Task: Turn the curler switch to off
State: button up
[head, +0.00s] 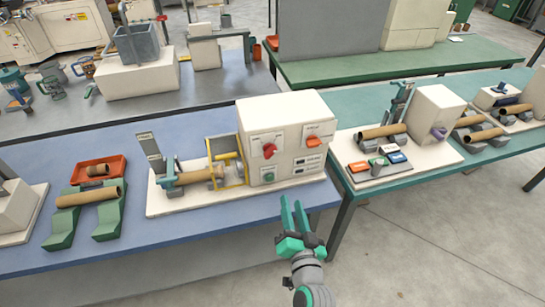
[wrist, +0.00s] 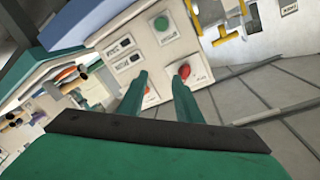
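The winder's pale control box (head: 288,112) stands on the blue bench. Its front carries a red rotary knob (head: 269,150), an orange switch (head: 313,141) and a green button (head: 268,177). The labels are too small to read, so I cannot tell which is the curler switch. My gripper (head: 295,203) is in front of and below the box, fingers up, open and empty. In the wrist view the panel appears turned over; the red knob (wrist: 184,71) shows by the right fingertip, and the orange switch (wrist: 146,89) is partly hidden by the left finger. No contact is visible.
Left of the box, a yellow guard frame (head: 227,160) and a cardboard tube (head: 200,174) sit on the same machine base. A tube on green cradles (head: 88,196) lies further left. A teal bench (head: 345,213) with another machine adjoins at right. Floor in front is open.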

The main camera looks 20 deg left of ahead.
jog(key=y, duration=0.2)
send_near(271, 155)
jog(key=s+d, duration=0.1)
jog(key=d, duration=0.1)
jog(key=shift+n, duration=0.5)
jog(key=x, duration=0.9)
jog(key=shift+a, duration=0.4)
jog(key=shift+w+a, duration=0.45)
jog(key=shift+a, duration=0.1)
grip_shut()
